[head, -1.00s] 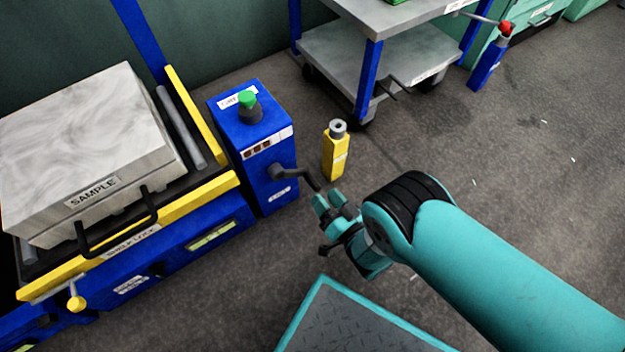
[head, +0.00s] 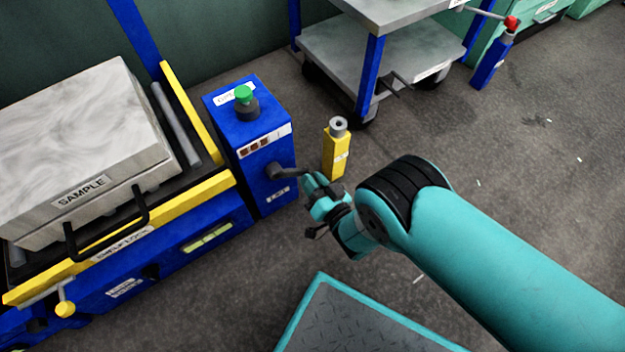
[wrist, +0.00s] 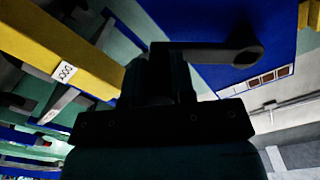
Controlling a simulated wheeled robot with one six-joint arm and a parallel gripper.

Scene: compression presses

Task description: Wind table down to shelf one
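The blue lift table (head: 170,262) with yellow rails stands at the left and carries a grey block (head: 85,135) labelled SAMPLE. Beside it is a blue control box (head: 232,120) with a green button (head: 243,94) and a small window display (head: 257,146). A dark crank (head: 285,172) sticks out of the box's side; its arm also shows in the wrist view (wrist: 200,46). My gripper (head: 316,183) is at the crank's outer end and appears closed around its handle. The handle itself is mostly hidden by the dark fingers (wrist: 160,78).
A yellow post (head: 336,152) stands on the floor just behind my gripper. A grey trolley (head: 410,60) with blue legs is at the back. A blue post (head: 490,62) with a red-tipped lever is at the back right. Open floor lies to the right.

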